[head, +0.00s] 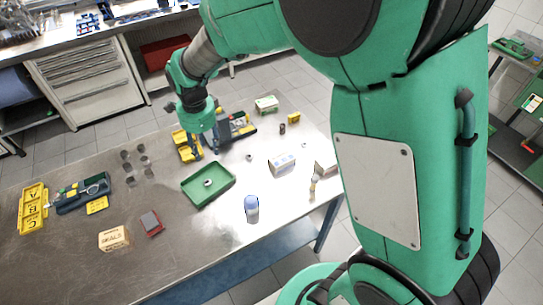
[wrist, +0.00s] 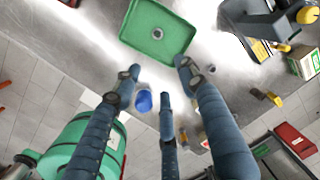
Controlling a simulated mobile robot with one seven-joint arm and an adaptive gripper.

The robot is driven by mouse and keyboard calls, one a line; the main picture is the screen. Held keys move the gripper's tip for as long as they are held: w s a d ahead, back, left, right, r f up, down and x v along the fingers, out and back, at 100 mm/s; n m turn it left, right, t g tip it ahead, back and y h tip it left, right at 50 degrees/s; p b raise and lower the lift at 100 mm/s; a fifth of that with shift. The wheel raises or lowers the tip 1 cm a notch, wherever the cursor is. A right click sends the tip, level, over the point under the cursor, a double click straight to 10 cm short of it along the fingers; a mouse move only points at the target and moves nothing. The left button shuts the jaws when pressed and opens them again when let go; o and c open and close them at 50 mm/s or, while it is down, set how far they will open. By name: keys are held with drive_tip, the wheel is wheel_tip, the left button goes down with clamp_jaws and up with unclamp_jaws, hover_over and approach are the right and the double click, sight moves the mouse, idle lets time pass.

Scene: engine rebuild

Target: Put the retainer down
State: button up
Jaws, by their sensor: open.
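A small round metal part (head: 208,183), which looks like the retainer, lies in the green tray (head: 190,197) on the metal table. The wrist view shows the same part (wrist: 157,33) inside the tray (wrist: 126,37), near its middle. My gripper (head: 197,152) is above the table behind the tray, near the yellow bins. In the wrist view my gripper (wrist: 157,75) has its fingers spread, with nothing between them. The part is beyond the fingertips and apart from them.
A blue-capped bottle (head: 252,208) stands right of the tray. A white box (head: 282,164) and a small loose ring (head: 249,157) are farther back. A seals box (head: 114,239) and a red box (head: 151,224) stand front left.

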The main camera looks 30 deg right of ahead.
drive_tip(key=s+d+r+n+t, duration=0.1)
drive_tip(key=s+d+r+n, duration=0.2)
drive_tip(key=s+r+n, duration=0.5)
drive_tip(key=s+d+r+n+t, duration=0.1)
drive_tip(key=s+r+n, duration=0.4)
drive_tip(key=s, duration=0.5)
drive_tip(key=s+d+r+n+t, duration=0.2)
drive_tip(key=s+d+r+n, duration=0.2)
drive_tip(key=s, duration=0.6)
drive_tip(key=shift+d+r+n+t, duration=0.3)
drive_tip(key=shift+r+n, duration=0.6)
drive_tip(key=shift+n, duration=0.1)
wheel_tip(320, 180, down, 2)
drive_tip(key=shift+f+b, duration=0.1)
drive_tip(key=shift+b, duration=1)
